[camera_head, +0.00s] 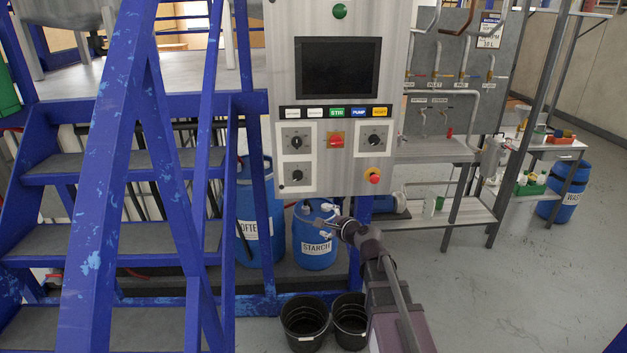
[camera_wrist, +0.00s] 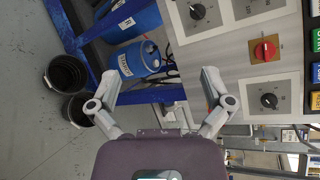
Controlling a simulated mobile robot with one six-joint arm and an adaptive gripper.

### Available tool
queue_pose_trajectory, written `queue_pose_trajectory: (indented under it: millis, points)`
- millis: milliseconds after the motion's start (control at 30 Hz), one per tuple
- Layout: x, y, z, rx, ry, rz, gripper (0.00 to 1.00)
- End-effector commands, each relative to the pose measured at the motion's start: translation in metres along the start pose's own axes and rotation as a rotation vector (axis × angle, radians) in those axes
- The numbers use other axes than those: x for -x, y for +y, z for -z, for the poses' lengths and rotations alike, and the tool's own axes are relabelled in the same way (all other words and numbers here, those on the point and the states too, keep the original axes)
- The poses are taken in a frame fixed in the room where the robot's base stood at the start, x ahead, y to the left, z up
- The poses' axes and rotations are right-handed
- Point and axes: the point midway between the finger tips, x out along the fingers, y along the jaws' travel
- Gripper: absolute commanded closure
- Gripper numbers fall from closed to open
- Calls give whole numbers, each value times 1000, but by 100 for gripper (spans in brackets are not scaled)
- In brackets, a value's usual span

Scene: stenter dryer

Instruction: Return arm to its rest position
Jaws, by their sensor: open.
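My gripper (camera_head: 325,216) is in the head view just below the control panel (camera_head: 322,100), in front of the blue STARCH drum (camera_head: 316,240). In the wrist view my gripper (camera_wrist: 159,85) shows its two fingers spread wide apart with nothing between them. The control panel also fills the upper right of the wrist view (camera_wrist: 225,55), turned on its side, with knobs and a red switch. The gripper appears apart from the panel. My arm rises from the lower middle of the head view.
Two black buckets (camera_head: 305,320) stand on the floor left of my arm. A blue staircase (camera_head: 105,200) is at the left. A metal shelf bench (camera_head: 435,215) stands behind at the right, with a side table (camera_head: 550,150) beyond. The grey floor (camera_head: 480,300) at right is clear.

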Motion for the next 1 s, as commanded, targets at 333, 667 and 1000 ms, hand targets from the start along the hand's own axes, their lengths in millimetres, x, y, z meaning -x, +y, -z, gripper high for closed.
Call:
queue_pose_trajectory:
  millis: [333,667,1000]
  points:
    - [24,77,-4,431,-48,-301,0]
    - [93,177,23,985,-187,-819,0]
    - [174,225,54,1277,-367,-1275,0]
